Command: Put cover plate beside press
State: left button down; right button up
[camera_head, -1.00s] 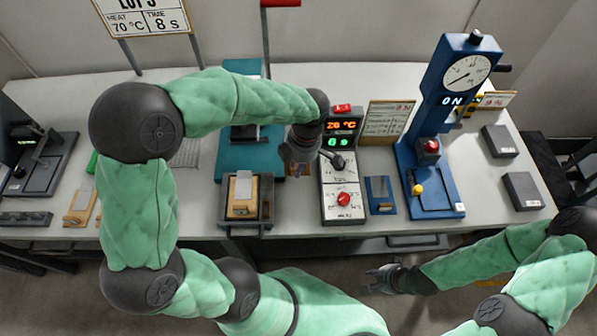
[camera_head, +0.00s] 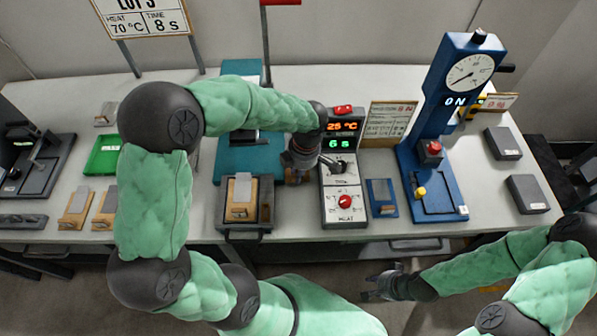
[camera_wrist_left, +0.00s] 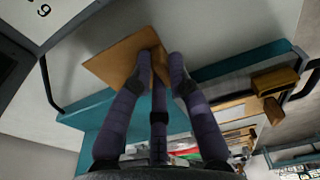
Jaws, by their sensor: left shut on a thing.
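The cover plate, a thin tan square (camera_wrist_left: 125,55), is held tilted in my left gripper's fingers in the wrist view. In the head view my left gripper (camera_head: 297,176) is shut on it between the teal press and the control box, and the hand mostly hides the plate. Whether the plate touches the table is not clear. The teal press (camera_head: 232,160) stands just left of the gripper, partly behind my forearm; its teal edge shows in the wrist view (camera_wrist_left: 220,70). My right gripper (camera_head: 378,287) is open and empty in front of the table.
The control box (camera_head: 342,185) stands close right of my left gripper, reading 25 °C and 6 s. A dark tray (camera_head: 243,226) with a tan block is in front of the press. A blue gauge machine (camera_head: 425,165) and dark blocks (camera_head: 503,143) stand right. A green tray (camera_head: 103,156) lies left.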

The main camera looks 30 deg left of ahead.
aim_at(304, 178)
pick_arm(q)
jog(key=shift+f+b, duration=0.4)
jog(key=shift+f, duration=0.05)
jog(key=c, duration=1.2)
grip_release()
jog(key=shift+r, duration=0.1)
jog(key=shift+r+p, duration=0.55)
jog(key=shift+p, duration=0.1)
jog(key=r+p, duration=0.1)
jog(key=r, duration=0.3)
jog(key=r+p, duration=0.1)
jog(key=r, duration=0.3)
jog(key=d+r+p, duration=0.1)
jog(key=r, duration=0.3)
jog(key=shift+w+d, duration=0.1)
jog(key=shift+w, duration=0.3)
jog(key=shift+p, duration=0.3)
